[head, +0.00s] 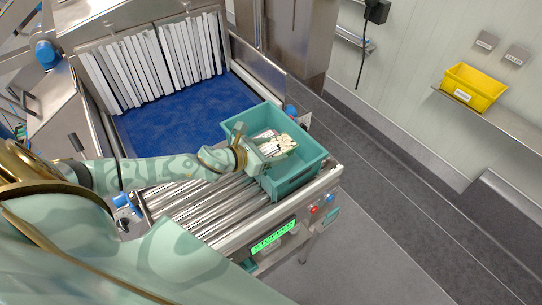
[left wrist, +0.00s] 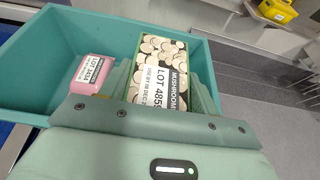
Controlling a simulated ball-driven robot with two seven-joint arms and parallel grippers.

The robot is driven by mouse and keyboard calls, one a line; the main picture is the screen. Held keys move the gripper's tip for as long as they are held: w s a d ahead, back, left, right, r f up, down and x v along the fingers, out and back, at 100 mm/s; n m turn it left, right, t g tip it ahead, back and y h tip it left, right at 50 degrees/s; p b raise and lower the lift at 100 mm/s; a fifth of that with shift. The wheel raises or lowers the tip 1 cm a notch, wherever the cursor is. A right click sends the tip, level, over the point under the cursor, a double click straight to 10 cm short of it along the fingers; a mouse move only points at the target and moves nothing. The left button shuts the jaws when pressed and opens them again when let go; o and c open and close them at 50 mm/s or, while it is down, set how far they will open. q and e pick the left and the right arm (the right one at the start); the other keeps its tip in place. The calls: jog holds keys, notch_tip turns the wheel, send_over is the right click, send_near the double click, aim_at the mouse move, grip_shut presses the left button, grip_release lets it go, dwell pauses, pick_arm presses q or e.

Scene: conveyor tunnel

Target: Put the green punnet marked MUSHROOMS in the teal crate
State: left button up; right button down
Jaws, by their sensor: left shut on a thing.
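The teal crate (head: 292,184) stands on the rollers at the end of the conveyor; its wall fills much of the left wrist view (left wrist: 45,45). The green punnet (left wrist: 137,58) holds pale mushrooms and has a white label reading MUSHROOMS and a lot number. In the head view the punnet (head: 279,144) is within the crate's outline. My left gripper (head: 258,150) is shut on it, reaching in over the crate's left side. Whether the punnet touches the crate floor cannot be told. My right gripper is not in view.
A pink package (left wrist: 92,73) with a LOT label lies in the crate, left of the punnet. A blue belt (head: 168,120) with a white strip curtain (head: 150,62) is behind the rollers (head: 205,210). A yellow bin (head: 472,88) sits on a wall shelf at right.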

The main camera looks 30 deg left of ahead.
pick_arm(q)
notch_tip(320, 180, down, 2)
jog(key=shift+d+f, duration=0.1)
jog(key=shift+f, duration=0.1)
jog(key=o, duration=1.4)
jog(key=shift+c, duration=0.2)
